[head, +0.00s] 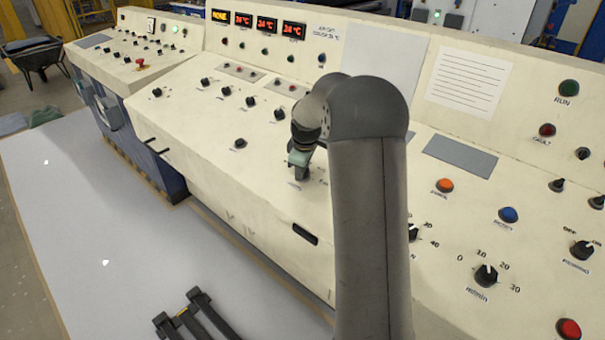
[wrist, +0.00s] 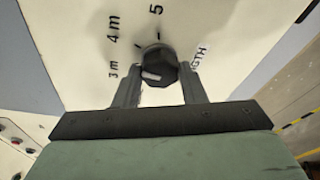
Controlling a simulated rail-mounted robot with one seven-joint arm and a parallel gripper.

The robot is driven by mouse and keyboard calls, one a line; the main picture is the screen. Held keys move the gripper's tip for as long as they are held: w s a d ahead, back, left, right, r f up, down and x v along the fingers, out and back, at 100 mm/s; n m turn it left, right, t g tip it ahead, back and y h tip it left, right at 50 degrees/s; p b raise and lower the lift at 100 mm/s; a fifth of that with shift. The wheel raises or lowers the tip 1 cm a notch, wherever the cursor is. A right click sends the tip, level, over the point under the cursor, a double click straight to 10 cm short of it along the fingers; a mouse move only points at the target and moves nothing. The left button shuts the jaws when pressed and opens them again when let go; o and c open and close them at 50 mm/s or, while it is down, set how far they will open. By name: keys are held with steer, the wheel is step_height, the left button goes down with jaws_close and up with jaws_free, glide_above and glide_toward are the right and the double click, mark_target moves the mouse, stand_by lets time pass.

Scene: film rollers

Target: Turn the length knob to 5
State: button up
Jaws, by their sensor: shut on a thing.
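The length knob (wrist: 158,62) is black and round, with a white mark toward its lower left side in the wrist view. Labels "3 m", "4 m" and "5" run around it from left to top, and the mark points left, roughly toward "3 m". A label ending in "GTH" lies to its right. My gripper (wrist: 159,72) has a finger on each side of the knob and is shut on it. In the head view my gripper (head: 298,165) reaches down to the sloped panel, and the knob is hidden there.
The cream control panel (head: 230,165) carries several other black knobs and lamps. A minutes knob (head: 486,276), an orange button (head: 444,185) and a blue button (head: 508,214) sit to the right of my arm.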

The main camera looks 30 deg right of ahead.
steer(key=m+b, duration=0.1)
steer(key=m, duration=0.2)
steer(key=m+h+b, duration=0.1)
steer(key=m+b, duration=0.1)
steer(key=m, duration=0.1)
steer(key=shift+a+f+m+t, duration=0.1)
steer(key=shift+a+m+t, duration=0.05)
steer(key=shift+m+t, duration=0.15)
steer(key=m+h+b, duration=0.1)
steer(key=m+b, duration=0.1)
steer(key=m, duration=0.1)
steer(key=shift+a+m+h+b, duration=0.1)
steer(key=shift+m+h+b, duration=0.4)
steer(key=shift+m, duration=1.4)
steer(key=o, duration=1)
steer(key=v, duration=1.7)
steer(key=shift+r+p, duration=0.35)
steer(key=shift+p, duration=0.05)
